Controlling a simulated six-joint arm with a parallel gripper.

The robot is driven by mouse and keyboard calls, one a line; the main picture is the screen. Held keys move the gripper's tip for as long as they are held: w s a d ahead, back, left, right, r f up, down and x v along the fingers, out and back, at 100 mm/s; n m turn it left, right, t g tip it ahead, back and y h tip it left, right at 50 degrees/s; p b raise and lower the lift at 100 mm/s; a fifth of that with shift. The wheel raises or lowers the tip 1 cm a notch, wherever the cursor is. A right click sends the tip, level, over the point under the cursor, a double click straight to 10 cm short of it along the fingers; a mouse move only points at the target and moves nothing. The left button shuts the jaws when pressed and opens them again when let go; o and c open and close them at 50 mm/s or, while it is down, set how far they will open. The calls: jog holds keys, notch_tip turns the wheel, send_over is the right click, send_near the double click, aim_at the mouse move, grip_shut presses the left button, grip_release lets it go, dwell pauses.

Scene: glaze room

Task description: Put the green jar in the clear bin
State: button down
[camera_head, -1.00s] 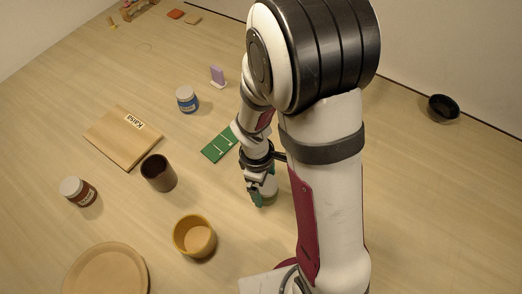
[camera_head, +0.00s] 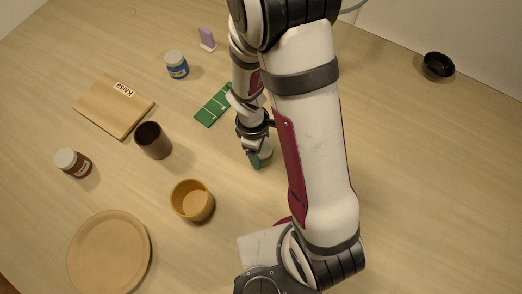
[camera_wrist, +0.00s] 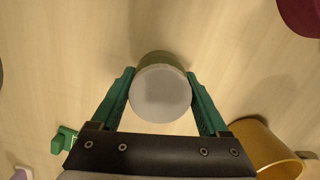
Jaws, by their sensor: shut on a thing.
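The green jar (camera_wrist: 152,58) has a pale lid (camera_wrist: 160,95) and sits between the green fingers of my gripper (camera_wrist: 160,80) in the wrist view. The fingers are shut on its sides. In the head view, my gripper (camera_head: 258,160) is low over the table, right of the yellow cup, and mostly hides the jar. I cannot tell whether the jar touches the table. No clear bin can be made out in either view.
Left of my gripper are a yellow cup (camera_head: 192,207), brown cup (camera_head: 153,146), wooden board (camera_head: 108,108), brown-red jar (camera_head: 79,166), blue jar (camera_head: 176,70) and round plate (camera_head: 108,252). A green card (camera_head: 214,105) lies behind it. A black bowl (camera_head: 438,67) is far right.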

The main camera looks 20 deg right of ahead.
aim_at(266, 146)
jog(key=shift+r, duration=0.1)
jog(key=r, duration=0.2)
jog(key=d+r, duration=0.1)
jog(key=r, duration=0.1)
jog(key=shift+s+r, duration=0.2)
jog(key=shift+r, duration=0.15)
jog(key=s+d+r, duration=0.5)
jog(key=d+r, duration=0.1)
jog(key=d, duration=0.3)
jog(key=w+a+r+m+y, duration=0.1)
jog(key=w+r+m, duration=1)
jog(key=w+r, duration=0.45)
jog(key=w+d+r+n+h, duration=0.1)
jog(key=w+d+r+n, duration=0.6)
jog(key=n, duration=0.5)
jog(key=w+d+f+n, duration=0.1)
jog(key=f+n, duration=0.3)
jog(key=f, duration=0.6)
jog(key=w+d+f+n+t, duration=0.1)
jog(key=w+d+f+n, duration=0.1)
jog(key=f, duration=0.7)
jog(key=w+d+f+n, duration=0.1)
jog(key=w+f+n, duration=0.2)
jog(key=f+n, duration=0.3)
jog(key=shift+w+d+f+n+t, duration=0.1)
jog(key=shift+d+f+n+t, duration=0.1)
jog(key=shift+f, duration=1)
jog(key=shift+w+d+f+n+t, duration=0.1)
jog(key=shift+f+n, duration=0.1)
jog(key=shift+f, duration=0.95)
